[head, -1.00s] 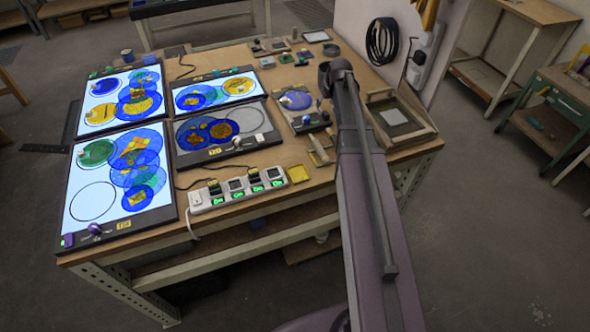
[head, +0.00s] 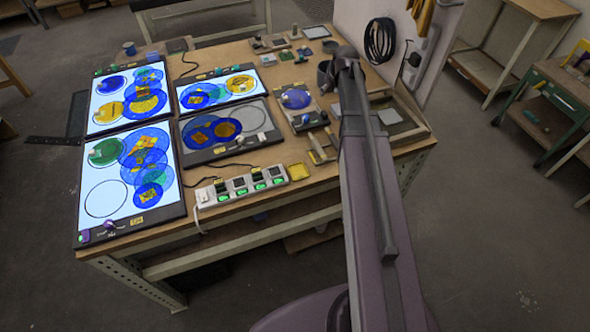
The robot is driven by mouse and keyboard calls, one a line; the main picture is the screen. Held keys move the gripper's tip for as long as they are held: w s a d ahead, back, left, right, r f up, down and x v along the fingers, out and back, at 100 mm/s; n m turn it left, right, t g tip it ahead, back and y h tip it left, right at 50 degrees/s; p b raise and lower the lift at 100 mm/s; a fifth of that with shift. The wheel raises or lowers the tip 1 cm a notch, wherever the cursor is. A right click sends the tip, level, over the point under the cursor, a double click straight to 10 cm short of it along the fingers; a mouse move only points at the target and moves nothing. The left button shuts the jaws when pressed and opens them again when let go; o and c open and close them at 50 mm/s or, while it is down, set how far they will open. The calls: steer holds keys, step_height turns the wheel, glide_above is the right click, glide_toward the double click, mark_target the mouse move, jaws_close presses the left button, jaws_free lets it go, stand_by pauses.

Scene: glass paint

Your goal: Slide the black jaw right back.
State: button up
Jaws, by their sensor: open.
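I cannot pick out the black jaw with certainty. A small tan clamp-like frame (head: 321,149) lies on the bench just left of my arm, with dark parts too small to make out. A dark panel with a blue disc (head: 298,99) lies just behind it. My arm reaches from the bottom right over the bench, and its dark wrist end stands above the bench's right part. My gripper's fingers are hidden beyond the arm, so I cannot see what they are near.
Lit panels with coloured discs (head: 130,172) cover the bench's left. A wooden frame (head: 421,131) is right of my arm. A coiled black cable (head: 381,40) hangs on the white board behind.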

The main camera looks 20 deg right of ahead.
steer(key=s+a+f+g+b, duration=0.1)
steer(key=s+a+f+b, duration=0.2)
steer(key=s+a, duration=0.3)
steer(key=s+a+f+g+b, duration=0.1)
steer(key=s+a+f+b, duration=0.3)
steer(key=s+a, duration=0.2)
steer(key=s+a+f+g+b, duration=0.2)
steer(key=s+a+f+b, duration=0.1)
steer(key=s+a, duration=0.3)
steer(key=shift+s+a+f+m, duration=0.1)
steer(key=shift+s+f+m, duration=0.15)
steer(key=shift+s, duration=0.4)
steer(key=shift+s+f+m, duration=0.15)
steer(key=shift+s+f, duration=0.2)
steer(key=shift+s, duration=0.3)
steer(key=shift+s+a+f+g+b, duration=0.15)
steer(key=shift+s+a+f+b, duration=0.1)
steer(key=shift+s, duration=0.2)
steer(key=shift+s+a+f+g+b, duration=0.1)
steer(key=shift+s+a+g+b, duration=0.1)
steer(key=shift+s, duration=0.25)
steer(key=shift+s, duration=0.1)
